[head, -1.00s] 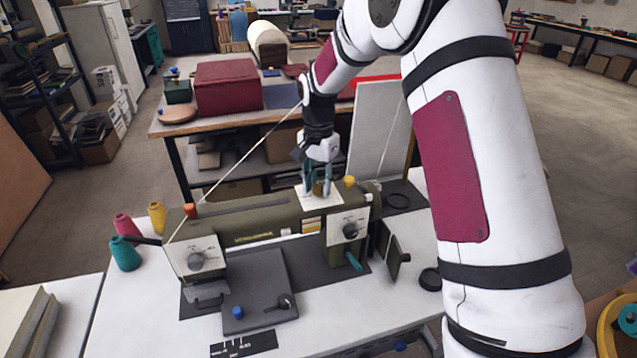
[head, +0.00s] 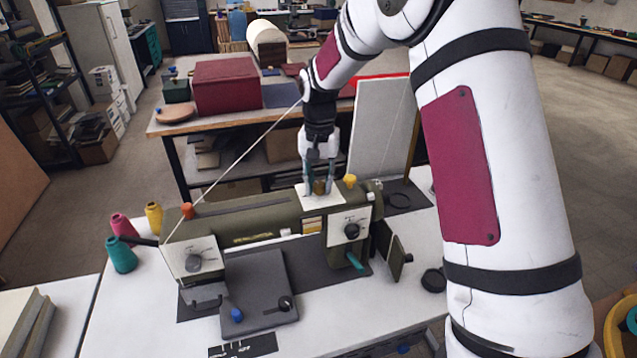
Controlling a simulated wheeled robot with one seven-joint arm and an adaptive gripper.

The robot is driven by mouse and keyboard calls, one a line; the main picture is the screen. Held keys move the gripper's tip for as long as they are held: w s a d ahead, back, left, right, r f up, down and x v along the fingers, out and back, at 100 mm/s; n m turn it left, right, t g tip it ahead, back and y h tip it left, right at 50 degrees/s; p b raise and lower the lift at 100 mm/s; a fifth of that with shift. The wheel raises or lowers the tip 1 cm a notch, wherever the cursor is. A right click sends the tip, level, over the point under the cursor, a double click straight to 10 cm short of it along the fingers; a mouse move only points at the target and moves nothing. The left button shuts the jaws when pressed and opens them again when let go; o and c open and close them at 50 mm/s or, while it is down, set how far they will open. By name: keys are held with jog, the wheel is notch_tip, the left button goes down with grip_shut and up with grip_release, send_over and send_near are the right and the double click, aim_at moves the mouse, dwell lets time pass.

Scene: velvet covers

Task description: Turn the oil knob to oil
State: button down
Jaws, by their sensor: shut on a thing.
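The olive-green sewing machine (head: 253,222) stands on the white table. On top of its right end is a pale square plate (head: 333,200) with a small brownish-gold knob (head: 320,187) on it. My gripper (head: 319,186) points down from above and is shut on this knob, one teal fingertip on each side. The plate's markings are too small to read. A yellow knob (head: 350,181) stands just right of my fingers. Black dials on white plates sit on the machine's front, one at the left (head: 193,263) and one at the right (head: 352,230).
A taut thread (head: 245,153) runs from the machine's left side up to my wrist area. Pink, yellow and teal spools (head: 121,255) stand at the left. A white panel (head: 380,125) stands behind my gripper. An open cover (head: 399,254) juts out at the right.

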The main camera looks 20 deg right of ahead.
aim_at(319, 184)
jog(key=n+b, duration=0.1)
jog(key=n, duration=1.1)
jog(key=shift+n, duration=0.3)
dwell(0.4)
jog(key=c, duration=1.3)
grip_release()
jog(key=shift+r, duration=0.1)
notch_tip(319, 184, up, 12)
